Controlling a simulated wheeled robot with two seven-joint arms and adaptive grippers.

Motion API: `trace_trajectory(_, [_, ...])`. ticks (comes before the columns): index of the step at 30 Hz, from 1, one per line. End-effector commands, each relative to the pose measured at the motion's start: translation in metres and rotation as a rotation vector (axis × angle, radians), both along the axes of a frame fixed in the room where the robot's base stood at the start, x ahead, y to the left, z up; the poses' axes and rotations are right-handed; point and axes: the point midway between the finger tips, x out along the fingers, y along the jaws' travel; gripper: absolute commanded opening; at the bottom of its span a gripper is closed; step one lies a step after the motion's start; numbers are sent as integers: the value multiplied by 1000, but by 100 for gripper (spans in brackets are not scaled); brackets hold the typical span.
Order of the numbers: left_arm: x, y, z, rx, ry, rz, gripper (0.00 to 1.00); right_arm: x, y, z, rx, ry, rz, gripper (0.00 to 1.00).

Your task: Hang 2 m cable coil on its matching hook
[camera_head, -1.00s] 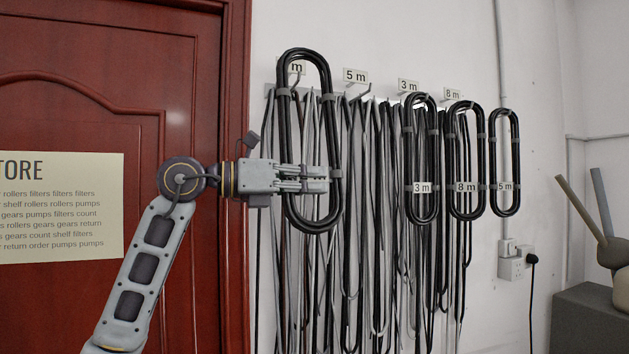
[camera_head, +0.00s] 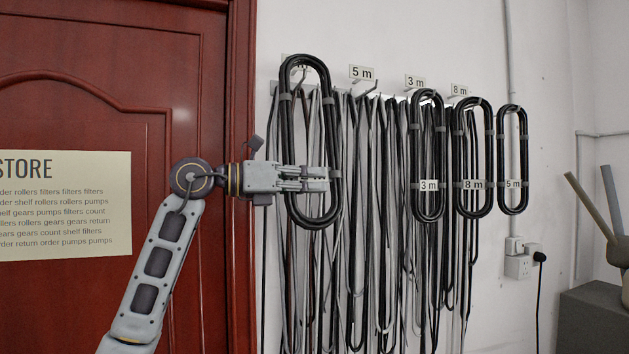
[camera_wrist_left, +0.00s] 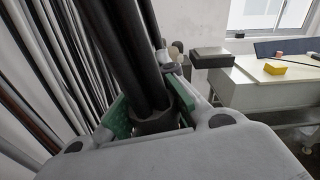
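My left gripper (camera_head: 312,179) is shut on a black oval cable coil (camera_head: 334,118) with grey ties, held upright in front of the wall of hanging cables. The coil also shows in the left wrist view (camera_wrist_left: 148,75), between the green finger pads. Its own label is not visible. The coil's top overlaps the leftmost hook and its label, which is mostly hidden behind it. I cannot tell whether the coil touches that hook. The other hook labels read 5 m (camera_head: 361,73), 3 m (camera_head: 415,82) and 8 m (camera_head: 459,90). My right gripper is not in view.
Coils labelled 3 m (camera_head: 427,150), 8 m (camera_head: 472,150) and 5 m (camera_head: 513,150) hang to the right. Many loose cables (camera_head: 372,260) hang below the hooks. A red door (camera_head: 80,310) is at left. A socket with a plug (camera_head: 518,266) is at right.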

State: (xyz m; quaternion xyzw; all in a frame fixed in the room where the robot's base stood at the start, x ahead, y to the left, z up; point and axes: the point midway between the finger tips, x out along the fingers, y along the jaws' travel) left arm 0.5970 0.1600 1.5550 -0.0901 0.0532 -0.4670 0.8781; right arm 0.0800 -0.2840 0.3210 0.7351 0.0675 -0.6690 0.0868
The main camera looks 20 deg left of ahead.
Motion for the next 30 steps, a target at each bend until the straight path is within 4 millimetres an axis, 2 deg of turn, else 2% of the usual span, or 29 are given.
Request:
trace_trajectory(11, [11,8,0,-2,-1,0,0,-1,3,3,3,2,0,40])
trace_trajectory(30, [21,15,-19,-2,-1,0,0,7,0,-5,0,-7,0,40])
